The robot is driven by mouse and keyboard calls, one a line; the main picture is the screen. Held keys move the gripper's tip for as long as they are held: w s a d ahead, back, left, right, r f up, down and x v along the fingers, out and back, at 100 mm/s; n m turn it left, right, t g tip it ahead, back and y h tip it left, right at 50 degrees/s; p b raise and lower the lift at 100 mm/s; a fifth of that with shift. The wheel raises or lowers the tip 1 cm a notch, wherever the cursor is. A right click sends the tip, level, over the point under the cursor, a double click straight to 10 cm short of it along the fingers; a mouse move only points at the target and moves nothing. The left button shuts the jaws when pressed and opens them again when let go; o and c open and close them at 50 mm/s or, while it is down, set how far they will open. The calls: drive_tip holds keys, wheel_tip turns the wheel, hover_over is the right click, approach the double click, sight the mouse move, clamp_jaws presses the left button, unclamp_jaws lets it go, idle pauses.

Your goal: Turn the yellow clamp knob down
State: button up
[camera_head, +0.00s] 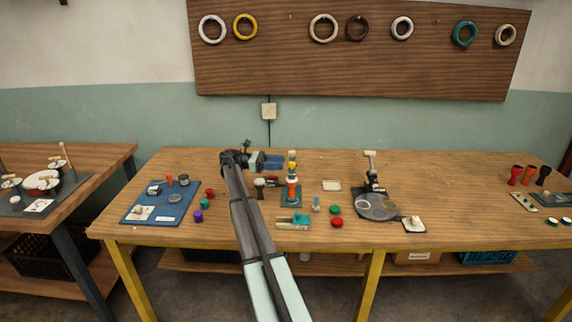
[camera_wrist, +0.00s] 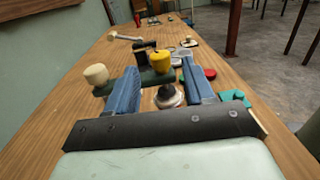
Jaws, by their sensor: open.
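The yellow clamp knob (camera_wrist: 162,60) stands on a dark green bar (camera_wrist: 155,77) in the wrist view. A cream knob (camera_wrist: 96,75) stands at the bar's left end. In the head view the yellow knob (camera_head: 292,166) sits above an orange goblet drum (camera_head: 291,191). My gripper (camera_wrist: 160,72) is open, its blue fingers pointing toward the clamp; the yellow knob shows in the gap between the tips. I cannot tell whether a finger touches it. A round grey metal part with a dark top (camera_wrist: 170,97) shows nearer, between the fingers. In the head view my gripper (camera_head: 283,162) is left of the knob.
A teal-and-cream block (camera_head: 293,222), a green disc (camera_head: 335,209) and a red disc (camera_head: 337,222) lie on the wooden table (camera_head: 300,240) nearby. A round grey plate (camera_head: 376,207) with a black stand is to the right. A blue mat (camera_head: 150,217) with small parts is left.

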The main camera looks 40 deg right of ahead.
drive_tip(key=shift+v, duration=0.8)
